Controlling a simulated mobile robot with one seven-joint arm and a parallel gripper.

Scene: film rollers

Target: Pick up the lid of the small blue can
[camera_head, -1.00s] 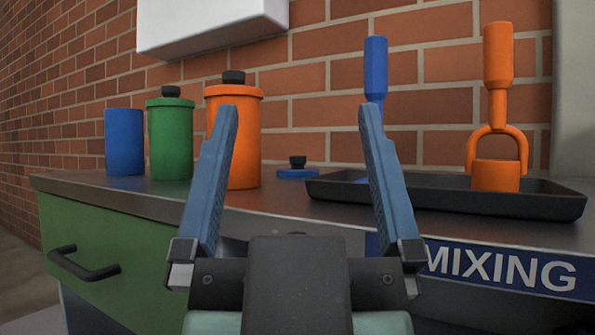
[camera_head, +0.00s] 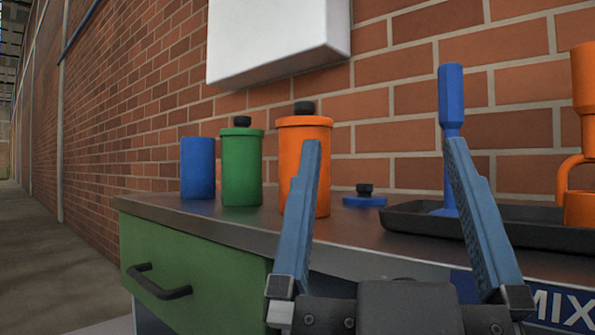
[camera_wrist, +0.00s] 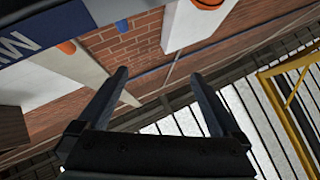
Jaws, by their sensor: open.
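The blue lid (camera_head: 365,198) with a black knob lies flat on the counter, between the orange can and the black tray. The small blue can (camera_head: 198,168) stands uncovered at the far left of the counter. My gripper (camera_head: 380,155) is open and empty in front of the counter, its two blue fingers spread. In the head view the lid shows between the fingers, farther back. In the wrist view my gripper (camera_wrist: 158,75) is also open, with nothing between the fingers; the lid is not seen there.
A green can (camera_head: 242,168) and an orange can (camera_head: 304,165), both with black-knobbed lids, stand left of the blue lid. A black tray (camera_head: 405,222) holds a blue-handled tool (camera_head: 451,120) and an orange roller (camera_head: 581,150). A white box (camera_head: 275,40) hangs on the brick wall.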

